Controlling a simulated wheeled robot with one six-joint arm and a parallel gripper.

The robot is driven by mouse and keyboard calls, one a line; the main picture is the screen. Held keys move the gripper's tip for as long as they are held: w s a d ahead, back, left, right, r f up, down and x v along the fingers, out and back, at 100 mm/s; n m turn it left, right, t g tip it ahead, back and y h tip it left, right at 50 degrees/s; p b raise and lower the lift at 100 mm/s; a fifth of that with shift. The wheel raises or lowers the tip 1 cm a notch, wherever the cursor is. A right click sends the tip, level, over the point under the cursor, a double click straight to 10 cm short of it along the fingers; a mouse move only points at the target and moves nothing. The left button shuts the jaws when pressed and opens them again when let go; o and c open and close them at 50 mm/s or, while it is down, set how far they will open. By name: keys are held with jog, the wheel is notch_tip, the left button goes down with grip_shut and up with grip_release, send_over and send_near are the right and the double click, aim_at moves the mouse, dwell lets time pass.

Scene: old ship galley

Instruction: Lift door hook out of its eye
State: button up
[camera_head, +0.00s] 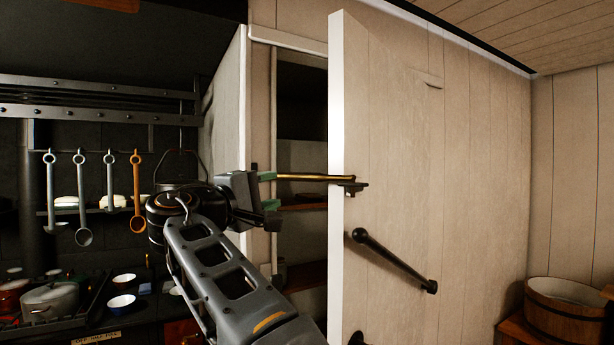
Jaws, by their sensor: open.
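The brass door hook (312,178) is a thin rod lying nearly level across the gap between the cabinet frame and the open white door (395,140). Its right end meets a small dark metal eye fitting (354,187) on the door near its edge, and it appears to sit in it. My gripper (269,191) is at the hook's left part, with green-tipped jaws apart, one above the other. The upper tip overlaps the rod's left end in the picture; I cannot tell whether they touch. The hook's left mount is largely hidden behind my gripper.
The door carries a black slanted handle (394,262) below the hook. Dark shelves (303,203) show in the gap. Ladles (109,180) hang at the left above a stove with pots (52,300). A wooden tub (566,311) stands at the lower right.

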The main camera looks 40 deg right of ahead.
aim_at(305, 178)
jog(key=p+x, duration=0.4)
jog(key=x, duration=0.8)
jog(key=shift+d, duration=0.3)
grip_shut()
